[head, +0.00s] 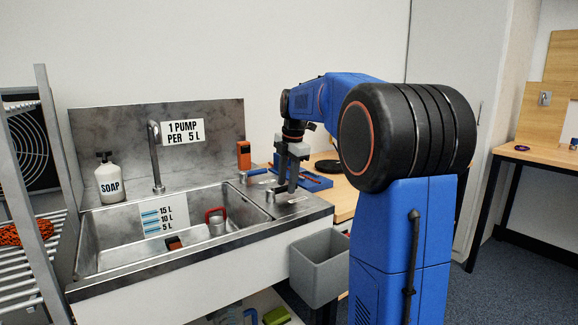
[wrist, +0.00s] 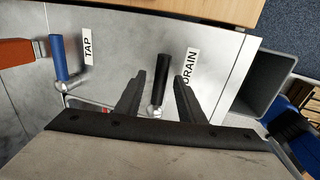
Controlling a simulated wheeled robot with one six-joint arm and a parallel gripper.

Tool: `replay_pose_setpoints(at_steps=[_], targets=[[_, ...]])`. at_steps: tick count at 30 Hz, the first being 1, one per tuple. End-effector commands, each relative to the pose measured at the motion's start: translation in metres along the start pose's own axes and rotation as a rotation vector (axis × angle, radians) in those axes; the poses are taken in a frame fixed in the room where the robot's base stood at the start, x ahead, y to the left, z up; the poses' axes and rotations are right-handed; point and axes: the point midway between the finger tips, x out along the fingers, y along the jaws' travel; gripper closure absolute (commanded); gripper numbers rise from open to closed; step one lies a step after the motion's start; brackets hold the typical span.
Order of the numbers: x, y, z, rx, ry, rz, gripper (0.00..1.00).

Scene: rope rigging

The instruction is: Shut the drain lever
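The drain lever (wrist: 161,75) has a black handle on a silver pivot and stands next to the DRAIN label (wrist: 189,68) in the wrist view. My gripper (wrist: 158,88) is open, with one dark finger on each side of the handle and a visible gap on both sides. Whether the fingertips are level with the handle in height I cannot tell. In the head view my gripper (head: 288,187) points down over the right end of the sink counter (head: 312,205). There the lever is mostly hidden by the gripper.
The blue-handled tap lever (wrist: 60,58) with its TAP label (wrist: 90,46) is left of the drain lever. An orange object (wrist: 15,52) lies beyond it. A grey bin (head: 320,265) hangs at the counter's right.

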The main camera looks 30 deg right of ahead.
Motion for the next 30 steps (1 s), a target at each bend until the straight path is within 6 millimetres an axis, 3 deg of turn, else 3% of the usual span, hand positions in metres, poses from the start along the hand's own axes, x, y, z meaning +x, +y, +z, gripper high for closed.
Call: replay_pose_setpoints(at_steps=[5, 21, 30], targets=[[-0.024, 0.000, 0.000, 0.000, -0.001, 0.003, 0.64], [-0.130, 0.001, 0.001, 0.000, -0.001, 0.003, 0.64], [-0.166, 0.000, 0.000, 0.000, -0.001, 0.003, 0.64]])
